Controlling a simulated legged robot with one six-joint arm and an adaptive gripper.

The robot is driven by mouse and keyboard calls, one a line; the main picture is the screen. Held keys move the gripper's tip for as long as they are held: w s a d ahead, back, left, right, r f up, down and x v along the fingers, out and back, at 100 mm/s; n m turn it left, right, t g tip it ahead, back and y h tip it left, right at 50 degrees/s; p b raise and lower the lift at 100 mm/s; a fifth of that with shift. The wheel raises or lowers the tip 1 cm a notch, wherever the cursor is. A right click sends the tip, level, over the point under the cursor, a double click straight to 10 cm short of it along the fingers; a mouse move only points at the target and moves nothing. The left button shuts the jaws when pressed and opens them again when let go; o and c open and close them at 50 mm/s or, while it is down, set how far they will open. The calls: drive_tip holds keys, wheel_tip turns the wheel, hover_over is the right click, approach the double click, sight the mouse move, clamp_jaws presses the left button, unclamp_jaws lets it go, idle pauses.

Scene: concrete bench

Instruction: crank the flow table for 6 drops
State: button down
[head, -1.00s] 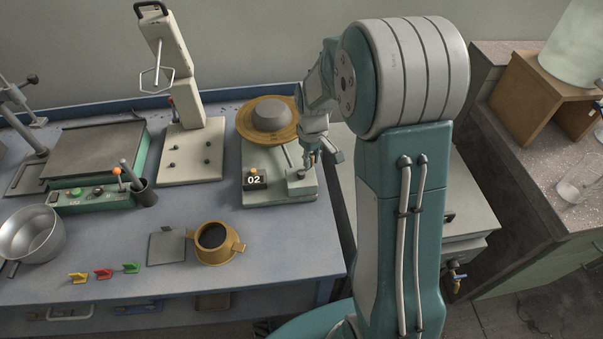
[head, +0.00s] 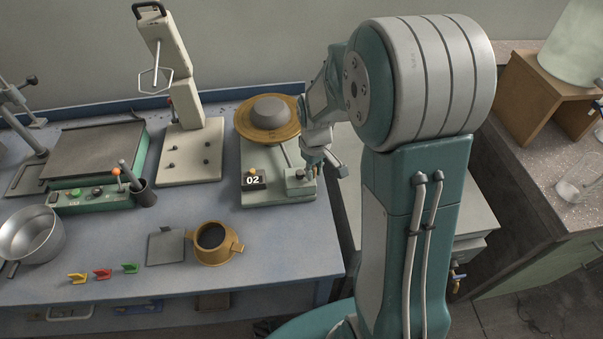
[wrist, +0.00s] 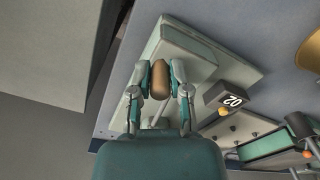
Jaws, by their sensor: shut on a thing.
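The flow table (head: 262,192) stands on the bench with a round brass plate (head: 245,128) on top. A grey cake of material (head: 270,112) sits on the plate. The counter (head: 253,180) on its front reads 02; it also shows in the wrist view (wrist: 233,99). My gripper (head: 318,168) is at the right side of the flow table. In the wrist view my gripper (wrist: 160,85) has its fingers on both sides of the brown crank handle (wrist: 160,79) and is shut on it. In the head view the handle is mostly hidden by my gripper.
A mould cone (head: 216,246) and a grey square plate (head: 166,247) lie in front of the flow table. A tall pale stand (head: 189,150) is to its left. Coloured clips (head: 103,274) and a metal pan (head: 31,234) lie farther left. The bench's right edge is close to my gripper.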

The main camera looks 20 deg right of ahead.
drive_tip(key=shift+s+a, duration=0.25)
drive_tip(key=shift+a, duration=0.35)
drive_tip(key=shift+s+a, duration=0.25)
drive_tip(key=shift+a, duration=0.9)
